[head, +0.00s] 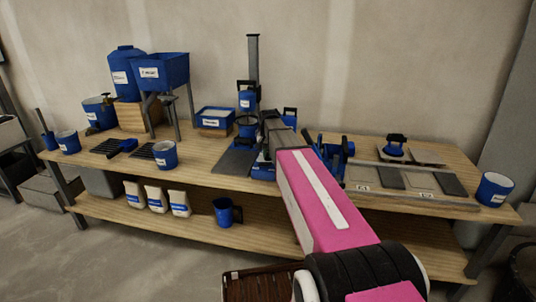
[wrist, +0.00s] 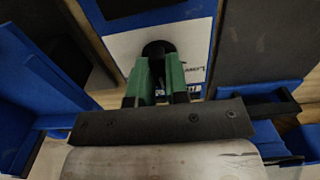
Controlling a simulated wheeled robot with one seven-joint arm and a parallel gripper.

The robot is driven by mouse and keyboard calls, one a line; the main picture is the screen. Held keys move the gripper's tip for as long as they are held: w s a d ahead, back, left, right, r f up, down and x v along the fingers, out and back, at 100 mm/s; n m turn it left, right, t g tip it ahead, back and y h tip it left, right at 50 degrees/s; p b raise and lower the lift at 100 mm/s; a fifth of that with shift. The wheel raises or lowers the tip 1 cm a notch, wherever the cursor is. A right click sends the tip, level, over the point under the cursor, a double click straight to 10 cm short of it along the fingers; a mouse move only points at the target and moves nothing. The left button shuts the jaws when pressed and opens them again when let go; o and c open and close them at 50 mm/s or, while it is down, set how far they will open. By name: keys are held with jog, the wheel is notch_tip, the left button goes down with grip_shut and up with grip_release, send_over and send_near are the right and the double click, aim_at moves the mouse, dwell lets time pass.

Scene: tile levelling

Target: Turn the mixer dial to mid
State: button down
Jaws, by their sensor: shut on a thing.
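The mixer stands mid-bench in the head view, with a tall dark column (head: 253,62) and a blue base (head: 263,172). In the wrist view, its front has a white panel (wrist: 125,46) with a round black dial (wrist: 157,47). My gripper (wrist: 160,66), with green fingers, is shut on the dial, one finger on each side. The fingers cover much of the dial, and part of the panel's lettering is hidden. I cannot read the dial's setting. In the head view my pink arm hides the gripper and the dial.
A blue tray (head: 215,118) and a dark mat (head: 234,161) lie left of the mixer. A blue hopper (head: 164,71) stands further left. Right of my arm are a blue-handled tool (head: 333,152) and several tiles (head: 375,176). A blue bucket (head: 494,189) stands at the right end.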

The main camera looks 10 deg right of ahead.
jog(key=c, duration=1.1)
grip_release()
notch_tip(320, 180, up, 11)
jog(key=shift+f, duration=0.1)
jog(key=shift+s, duration=0.1)
